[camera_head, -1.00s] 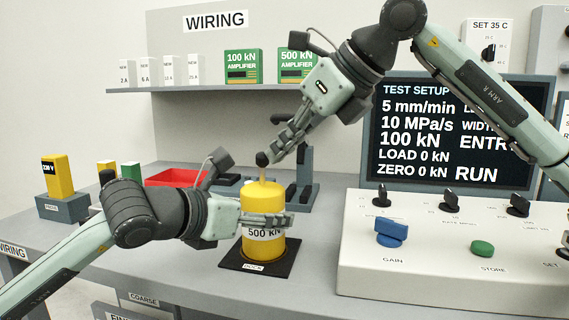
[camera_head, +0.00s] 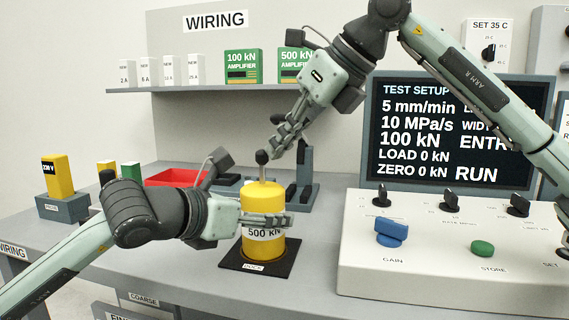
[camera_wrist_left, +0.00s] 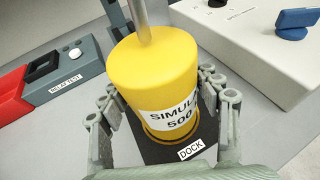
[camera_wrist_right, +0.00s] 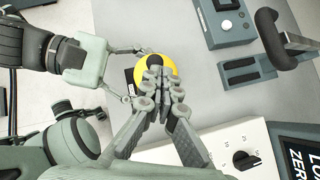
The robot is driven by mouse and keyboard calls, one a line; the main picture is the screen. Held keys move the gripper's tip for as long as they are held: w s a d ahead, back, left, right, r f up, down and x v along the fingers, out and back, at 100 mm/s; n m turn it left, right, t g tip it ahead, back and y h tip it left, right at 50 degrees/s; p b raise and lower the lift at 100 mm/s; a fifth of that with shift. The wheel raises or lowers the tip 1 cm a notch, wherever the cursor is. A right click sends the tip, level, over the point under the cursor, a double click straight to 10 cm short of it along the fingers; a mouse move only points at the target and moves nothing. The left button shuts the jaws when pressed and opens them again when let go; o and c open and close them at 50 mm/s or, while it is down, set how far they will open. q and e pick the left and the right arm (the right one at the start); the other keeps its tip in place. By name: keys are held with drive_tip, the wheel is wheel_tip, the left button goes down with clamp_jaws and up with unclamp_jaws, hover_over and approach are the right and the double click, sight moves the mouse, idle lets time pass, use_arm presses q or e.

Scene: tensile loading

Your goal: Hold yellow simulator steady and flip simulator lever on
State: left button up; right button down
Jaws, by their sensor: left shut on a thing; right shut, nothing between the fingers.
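The yellow simulator (camera_head: 262,205), labelled 500 kN, stands upright on the black dock mat (camera_head: 239,263). My left gripper (camera_head: 288,221) is shut around its body; the left wrist view shows a finger on each side of the simulator (camera_wrist_left: 150,72). A thin lever (camera_head: 263,173) with a black knob (camera_head: 262,157) rises almost upright from its top; only its lower stem (camera_wrist_left: 143,22) shows in the left wrist view. My right gripper (camera_head: 275,149) is shut and empty, its fingertips close beside the knob. In the right wrist view its fingertips (camera_wrist_right: 158,72) overlap the simulator; contact with the knob is unclear.
A white control panel (camera_head: 440,265) with knobs and a blue GAIN handle (camera_head: 391,233) stands at right, before a dark screen (camera_head: 425,150). A red tray (camera_head: 172,177) and a grey fixture (camera_head: 307,175) lie behind. Bench space in front of the dock is clear.

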drive_tip(key=shift+w, duration=0.45)
drive_tip(key=shift+r, duration=0.15)
drive_tip(key=shift+r, duration=0.75)
drive_tip(key=w+d+v, duration=0.1)
drive_tip(key=w+v, duration=0.1)
drive_tip(key=v, duration=1)
drive_tip(key=shift+w+d+r, duration=0.2)
drive_tip(key=shift+d+r, duration=0.15)
drive_tip(key=shift+r, duration=0.25)
